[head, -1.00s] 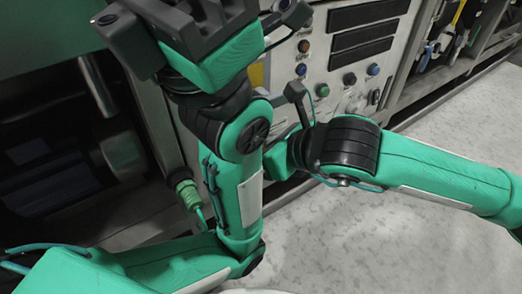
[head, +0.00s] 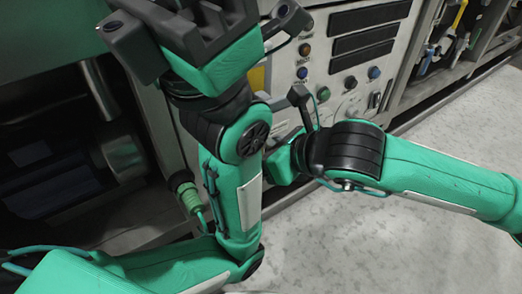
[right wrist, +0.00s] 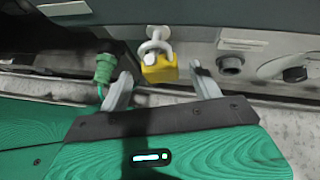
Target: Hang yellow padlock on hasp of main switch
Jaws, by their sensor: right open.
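The yellow padlock (right wrist: 160,69) is in the right wrist view, upright with its pale shackle on top, just below a whitish hasp-like fitting (right wrist: 156,34) on the machine front. I cannot tell whether the shackle passes through this fitting. My right gripper (right wrist: 162,88) is open; its two fingers are spread on either side below the padlock, with visible gaps between them and it. In the head view the right gripper is hidden behind my left arm. My left gripper (head: 195,22) is at the top, dark and cut by the frame; its jaw opening is unclear.
The control panel (head: 330,75) with buttons and dark displays stands behind the arms. A green connector (right wrist: 105,68) with a cable is left of the right fingers. Speckled floor (head: 360,235) is clear.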

